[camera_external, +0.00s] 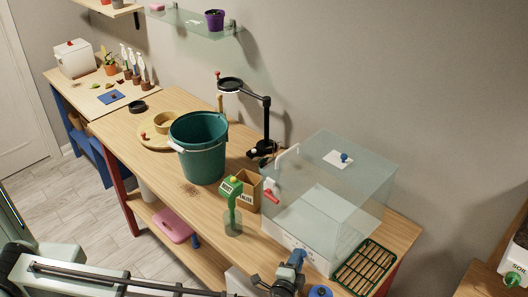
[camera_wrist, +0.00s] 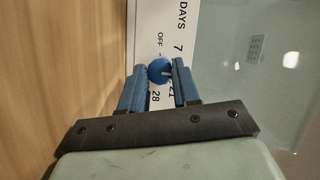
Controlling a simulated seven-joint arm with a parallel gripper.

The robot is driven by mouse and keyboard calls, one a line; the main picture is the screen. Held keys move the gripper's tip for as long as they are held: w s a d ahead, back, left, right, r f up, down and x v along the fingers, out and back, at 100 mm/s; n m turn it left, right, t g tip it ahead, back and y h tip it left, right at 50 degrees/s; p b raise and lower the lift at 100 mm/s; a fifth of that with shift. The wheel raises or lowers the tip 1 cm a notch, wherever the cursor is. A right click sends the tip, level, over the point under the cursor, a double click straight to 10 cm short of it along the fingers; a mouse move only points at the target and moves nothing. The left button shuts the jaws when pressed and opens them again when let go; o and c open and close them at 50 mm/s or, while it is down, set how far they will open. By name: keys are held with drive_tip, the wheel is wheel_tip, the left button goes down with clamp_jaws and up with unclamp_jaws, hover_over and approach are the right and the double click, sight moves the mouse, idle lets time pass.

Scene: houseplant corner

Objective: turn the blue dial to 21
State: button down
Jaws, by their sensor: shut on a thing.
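The blue dial (camera_wrist: 157,70) is a small round knob on a white panel (camera_wrist: 148,20) with black markings. In the wrist view DAYS, 7, OFF, 21 and 28 show, turned sideways. A pale pointer mark on the dial points right and slightly down, toward the right finger. I cannot tell exactly which number it meets. My gripper (camera_wrist: 159,66) has its blue fingers on either side of the dial and is shut on it. In the external view my gripper (camera_external: 298,257) is at the front of the clear case (camera_external: 325,190), over its white lower panel; the dial is hidden there.
A teal bucket (camera_external: 199,150) and black lamp (camera_external: 265,125) stand further back. A green slatted rack (camera_external: 365,267) lies right of the case.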

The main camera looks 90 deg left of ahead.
drive_tip(key=c, duration=0.8)
unclamp_jaws()
drive_tip(key=v, duration=1.4)
drive_tip(key=shift+f, duration=0.1)
drive_tip(key=shift+a, duration=0.1)
